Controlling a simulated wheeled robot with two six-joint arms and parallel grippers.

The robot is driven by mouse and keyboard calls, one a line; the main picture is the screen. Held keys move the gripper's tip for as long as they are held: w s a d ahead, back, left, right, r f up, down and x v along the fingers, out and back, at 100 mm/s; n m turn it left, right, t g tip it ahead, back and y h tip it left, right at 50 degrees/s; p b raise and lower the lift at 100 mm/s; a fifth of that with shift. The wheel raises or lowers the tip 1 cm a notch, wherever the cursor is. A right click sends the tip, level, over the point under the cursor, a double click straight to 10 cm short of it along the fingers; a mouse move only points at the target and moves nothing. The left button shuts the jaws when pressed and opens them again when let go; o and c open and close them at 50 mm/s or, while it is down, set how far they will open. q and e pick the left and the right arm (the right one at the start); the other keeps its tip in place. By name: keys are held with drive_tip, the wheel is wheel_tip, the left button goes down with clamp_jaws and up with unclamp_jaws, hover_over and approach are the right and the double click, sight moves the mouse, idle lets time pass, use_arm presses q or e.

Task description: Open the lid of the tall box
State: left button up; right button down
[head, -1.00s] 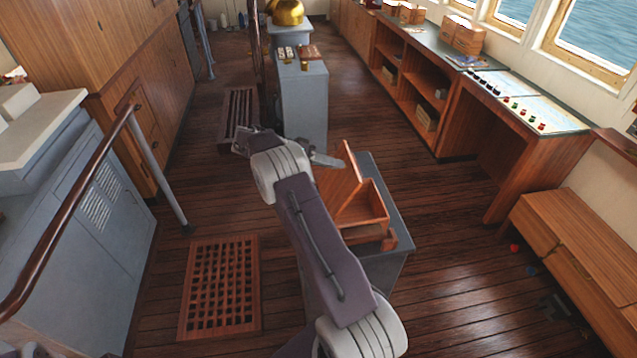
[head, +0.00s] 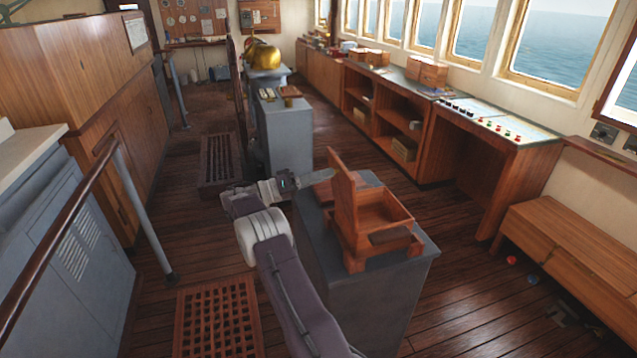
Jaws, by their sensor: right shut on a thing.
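The wooden box (head: 385,212) stands on a grey pedestal (head: 400,285) right of the picture's middle. Its lid (head: 344,200) is raised, standing nearly upright at the box's left side, and the top of the box is open. My right gripper (head: 322,177) is at the lid's upper left edge, shut on it; the exact contact of the fingertips is hard to make out. The box's floor is partly hidden by its walls. My left gripper is out of view.
A grey cabinet (head: 285,140) stands beyond. A handrail (head: 55,215) runs at the left, a wooden bench (head: 570,240) at the right. Planked floor lies open between.

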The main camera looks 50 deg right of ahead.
idle(0.4)
drive_tip(key=c, duration=1.3)
unclamp_jaws()
drive_tip(key=shift+o, duration=0.2)
drive_tip(key=shift+f, duration=0.1)
drive_tip(key=b+v, duration=0.2)
drive_tip(key=v, duration=0.7)
